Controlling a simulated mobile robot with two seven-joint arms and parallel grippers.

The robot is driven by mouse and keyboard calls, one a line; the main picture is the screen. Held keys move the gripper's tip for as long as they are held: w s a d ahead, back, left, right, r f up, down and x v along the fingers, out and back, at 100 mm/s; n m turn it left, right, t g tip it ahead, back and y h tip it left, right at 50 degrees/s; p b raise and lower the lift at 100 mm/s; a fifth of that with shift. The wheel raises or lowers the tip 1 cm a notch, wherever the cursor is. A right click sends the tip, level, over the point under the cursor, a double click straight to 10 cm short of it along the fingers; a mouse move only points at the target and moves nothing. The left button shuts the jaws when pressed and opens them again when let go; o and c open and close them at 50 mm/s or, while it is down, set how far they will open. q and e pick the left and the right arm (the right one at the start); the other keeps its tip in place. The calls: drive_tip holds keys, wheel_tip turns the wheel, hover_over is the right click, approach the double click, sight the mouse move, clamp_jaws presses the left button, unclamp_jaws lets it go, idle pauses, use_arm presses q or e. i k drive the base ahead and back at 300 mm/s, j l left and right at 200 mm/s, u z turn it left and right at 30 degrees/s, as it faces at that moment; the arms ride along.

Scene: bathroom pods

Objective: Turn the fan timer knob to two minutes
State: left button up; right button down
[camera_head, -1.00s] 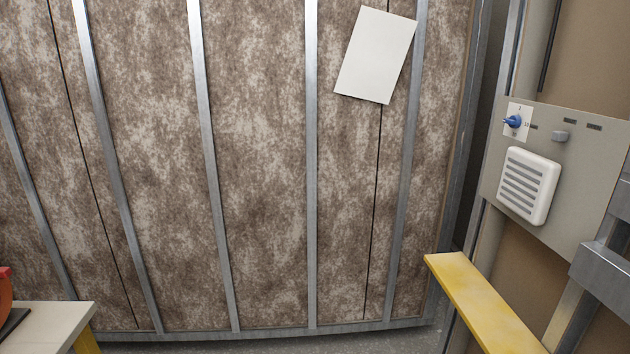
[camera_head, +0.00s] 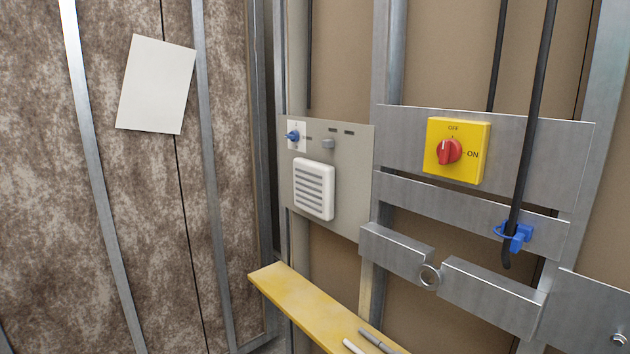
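A small blue knob (camera_head: 292,136) sits on a white plate on the grey panel (camera_head: 345,200), left of the middle of the view. Small dark labels are beside it, too small to read. Below it on the same panel is a white louvred fan grille (camera_head: 314,190). A small grey knob (camera_head: 328,143) is to the right of the blue one. I cannot tell from the labels which of the two knobs is the fan timer. Neither of my grippers shows in the view.
A yellow box with a red rotary switch (camera_head: 449,151), marked OFF and ON, is right of the panel. A black cable (camera_head: 530,110) hangs through a blue clip (camera_head: 515,236). A yellow board (camera_head: 305,305) with pen-like items juts out below. Metal brackets (camera_head: 490,290) line the right.

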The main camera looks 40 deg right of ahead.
sight(293, 136)
drive_tip(key=z, duration=0.45)
drive_tip(key=i+z, duration=0.1)
drive_tip(key=z, duration=0.35)
drive_tip(key=j+z, duration=0.1)
drive_tip(key=z, duration=0.3)
drive_tip(key=i+j+z, duration=0.1)
drive_tip(key=z, duration=0.35)
drive_tip(key=i+j+z, duration=0.15)
drive_tip(key=j+z, duration=0.2)
drive_tip(key=i+j+z, duration=0.1)
drive_tip(key=j+z, duration=0.3)
drive_tip(key=i+j+z, duration=0.1)
drive_tip(key=j, duration=1.05)
drive_tip(key=i+z, duration=0.05)
drive_tip(key=i, duration=0.05)
